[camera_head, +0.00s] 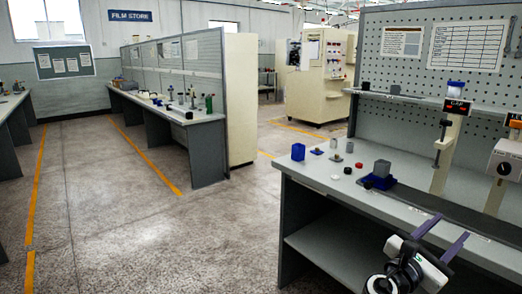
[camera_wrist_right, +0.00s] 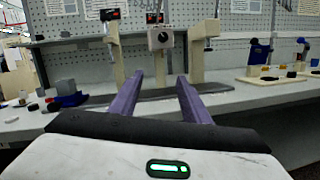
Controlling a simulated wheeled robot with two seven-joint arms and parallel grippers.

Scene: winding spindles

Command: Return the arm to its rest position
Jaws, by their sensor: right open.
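My right gripper (camera_head: 440,237) is in the lower right of the head view, in front of the workbench edge. Its two purple fingers are spread apart with nothing between them. The fingers also show in the right wrist view (camera_wrist_right: 157,88), pointing toward the bench and the spindle stands. My left gripper is in neither view.
A pegboard (camera_head: 400,60) rises behind. Open floor (camera_head: 170,230) lies left of the bench.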

